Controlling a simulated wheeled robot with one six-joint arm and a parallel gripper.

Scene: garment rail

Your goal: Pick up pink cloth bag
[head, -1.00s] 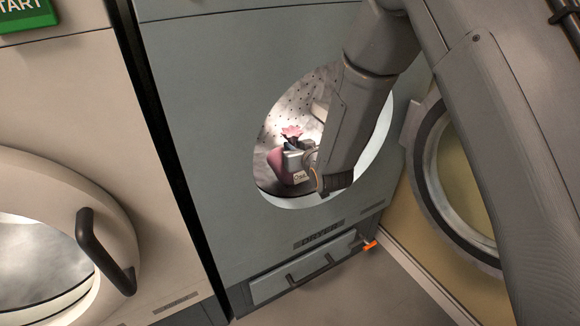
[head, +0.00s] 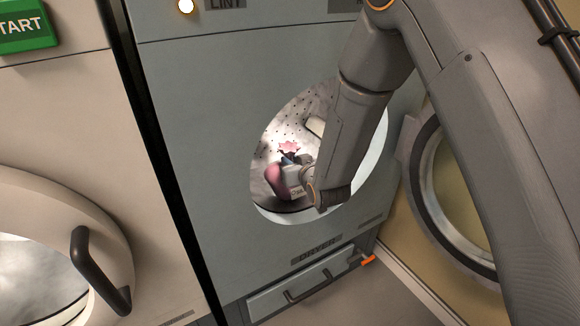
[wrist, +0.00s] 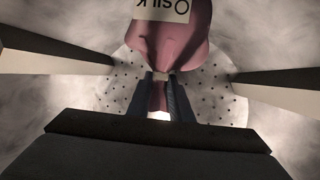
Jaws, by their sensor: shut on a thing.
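The pink cloth bag (wrist: 172,45) is inside the dryer drum. In the wrist view its gathered neck sits between my gripper's fingertips (wrist: 161,76), which are shut on it. A white label reading "SILK" (wrist: 162,10) is on its body, upside down in this view. In the head view the bag (head: 272,178) shows at the left of the opening, with its pink frilled top (head: 289,146) above. My arm hides part of it there and most of the gripper.
The dryer door (head: 428,190) stands open at the right. A perforated drum back (wrist: 222,90) lies behind the bag. A beige washer (head: 60,130) with a dark handle (head: 98,272) stands at the left.

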